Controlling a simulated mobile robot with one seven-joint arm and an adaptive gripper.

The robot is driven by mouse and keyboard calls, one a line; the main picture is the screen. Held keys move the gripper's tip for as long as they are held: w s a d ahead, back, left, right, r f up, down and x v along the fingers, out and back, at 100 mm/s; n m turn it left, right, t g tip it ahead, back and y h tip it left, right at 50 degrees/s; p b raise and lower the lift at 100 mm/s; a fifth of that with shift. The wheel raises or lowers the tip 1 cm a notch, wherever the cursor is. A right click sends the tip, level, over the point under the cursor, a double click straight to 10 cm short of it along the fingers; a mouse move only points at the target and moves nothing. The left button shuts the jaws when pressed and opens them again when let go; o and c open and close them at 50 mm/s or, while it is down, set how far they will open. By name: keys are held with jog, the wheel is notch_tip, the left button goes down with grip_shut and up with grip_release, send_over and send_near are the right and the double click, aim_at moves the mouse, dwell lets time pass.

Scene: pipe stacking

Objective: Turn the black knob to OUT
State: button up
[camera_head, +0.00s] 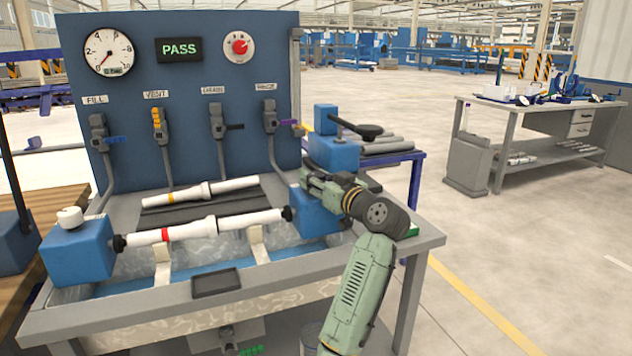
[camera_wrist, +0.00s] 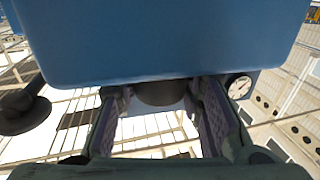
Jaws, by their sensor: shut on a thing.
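A dark, round knob (camera_wrist: 160,92) sticks out from the face of a blue block in the wrist view, and only part of it shows. The fingers of my gripper (camera_wrist: 158,112) stand on either side of it, shut on it. In the head view my gripper (camera_head: 316,182) is at the top of the blue block (camera_head: 318,212) at the right end of the test bench, and it hides the knob there. No OUT marking can be made out in either view.
A white pipe (camera_head: 200,230) with a red band spans between this block and a left blue block (camera_head: 78,250). Another white pipe (camera_head: 200,195) lies behind it. A block with a black handle (camera_head: 368,131) stands close behind my gripper. The panel display (camera_head: 179,49) reads PASS.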

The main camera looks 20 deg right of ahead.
jog(key=shift+n+y, duration=0.3)
jog(key=shift+y, duration=0.3)
jog(key=o, duration=1.2)
jog(key=shift+c, duration=0.2)
jog(key=v, duration=1.2)
jog(key=shift+r, duration=0.15)
